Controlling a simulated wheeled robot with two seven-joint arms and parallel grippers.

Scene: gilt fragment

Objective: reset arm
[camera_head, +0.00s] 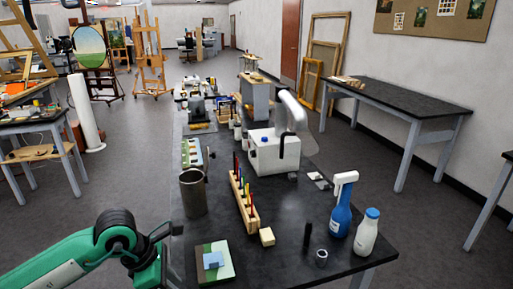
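My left arm comes in from the lower left, green with a dark joint. My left gripper (172,258) is at the near left edge of the black worktable (285,266). It is partly cut off by the bottom of the picture, and its fingers are too unclear to tell open from shut. I see nothing clearly held in it. A small flat painted panel (229,262) lies on the table just right of it. My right gripper is not in view.
On the worktable stand a dark grey cylinder (194,197), a wooden rack (243,204) of coloured sticks, a cream block (267,237), a white machine (268,153), a blue spray bottle (341,212) and a white bottle (366,236).

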